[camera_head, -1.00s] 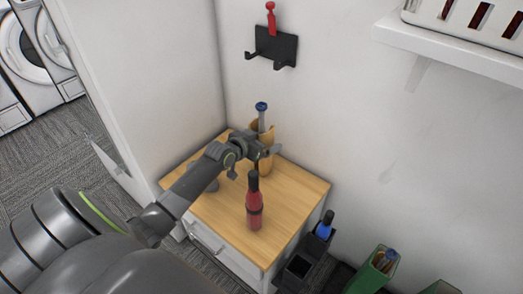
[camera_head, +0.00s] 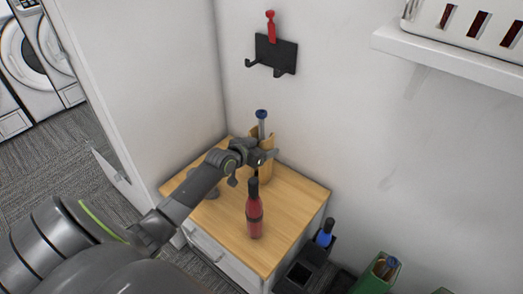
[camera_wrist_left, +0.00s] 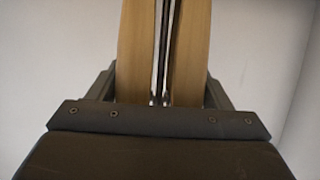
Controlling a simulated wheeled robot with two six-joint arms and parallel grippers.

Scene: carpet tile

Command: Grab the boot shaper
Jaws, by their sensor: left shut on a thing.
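The boot shaper (camera_head: 265,173) is a light wooden form with a blue-topped metal rod sticking up from it. It stands upright at the back of the small wooden-topped cabinet. My left gripper (camera_head: 263,157) is shut on its wooden body and hides part of it. In the left wrist view, the two wooden halves of the boot shaper (camera_wrist_left: 190,50) rise between the fingers, with metal rods in the gap. My right gripper is out of view.
A red bottle (camera_head: 254,214) with a dark cap stands in front of the shaper on the cabinet top (camera_head: 300,192). A black hook rack (camera_head: 276,53) hangs on the wall. Dark bins and a green bin (camera_head: 372,274) stand at right. A white shelf (camera_head: 450,60) juts out at upper right.

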